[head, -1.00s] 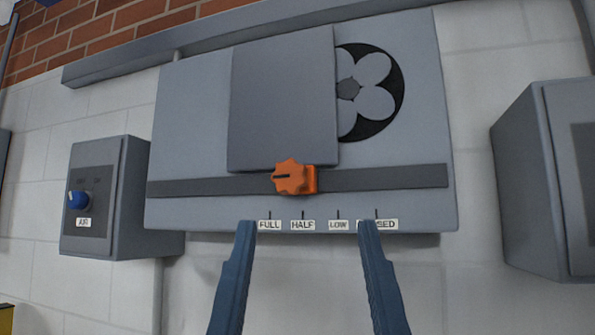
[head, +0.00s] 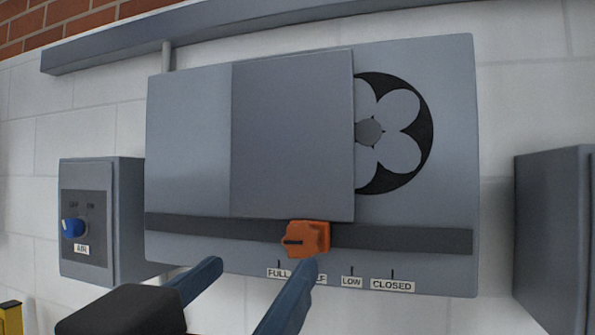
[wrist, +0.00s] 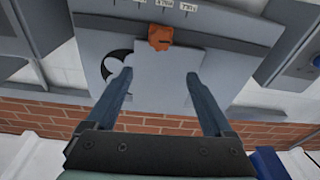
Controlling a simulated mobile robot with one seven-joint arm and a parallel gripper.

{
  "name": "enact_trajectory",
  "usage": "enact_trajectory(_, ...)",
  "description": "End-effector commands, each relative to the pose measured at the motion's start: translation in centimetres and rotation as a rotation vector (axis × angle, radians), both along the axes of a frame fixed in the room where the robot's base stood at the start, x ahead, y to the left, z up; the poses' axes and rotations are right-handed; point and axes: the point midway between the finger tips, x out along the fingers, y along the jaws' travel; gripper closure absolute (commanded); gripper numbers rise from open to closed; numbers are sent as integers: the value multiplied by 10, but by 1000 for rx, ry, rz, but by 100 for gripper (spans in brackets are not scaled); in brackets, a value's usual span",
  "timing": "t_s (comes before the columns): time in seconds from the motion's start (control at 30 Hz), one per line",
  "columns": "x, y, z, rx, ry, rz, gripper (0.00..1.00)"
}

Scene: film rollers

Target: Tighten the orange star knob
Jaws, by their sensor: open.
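The orange star knob (head: 306,239) sits at the lower right corner of a grey sliding plate (head: 292,135), over a dark horizontal slot (head: 415,239). A dark line marks the knob's face. It also shows in the wrist view (wrist: 160,38), where the scene appears upside down. My gripper (head: 260,270) is open and empty, with two blue fingers below and left of the knob. The right fingertip appears just under the knob and partly covers the HALF label. In the wrist view the fingertips (wrist: 158,74) are spread either side of the plate, apart from the knob.
A panel (head: 190,105) carries the plate and a round flower-shaped vent (head: 402,135). Labels FULL, LOW and CLOSED (head: 392,286) run along its lower edge. A grey box with a blue AIR knob (head: 73,228) is at left. Another grey box (head: 560,240) is at right.

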Motion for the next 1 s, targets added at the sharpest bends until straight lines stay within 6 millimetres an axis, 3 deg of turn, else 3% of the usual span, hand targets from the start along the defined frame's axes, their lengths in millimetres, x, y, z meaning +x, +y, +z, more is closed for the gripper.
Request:
enact_trajectory(0.03, -4, 4, 13, 19, 41, -8, 14)
enact_trajectory(0.2, -12, 6, 8, 57, 128, -34, 14)
enact_trajectory(0.37, -4, 2, 4, 62, 143, -42, 14)
enact_trajectory(0.8, 78, -24, 4, 63, 140, -41, 14)
enact_trajectory(1.0, 102, -32, 5, 63, 138, -38, 14)
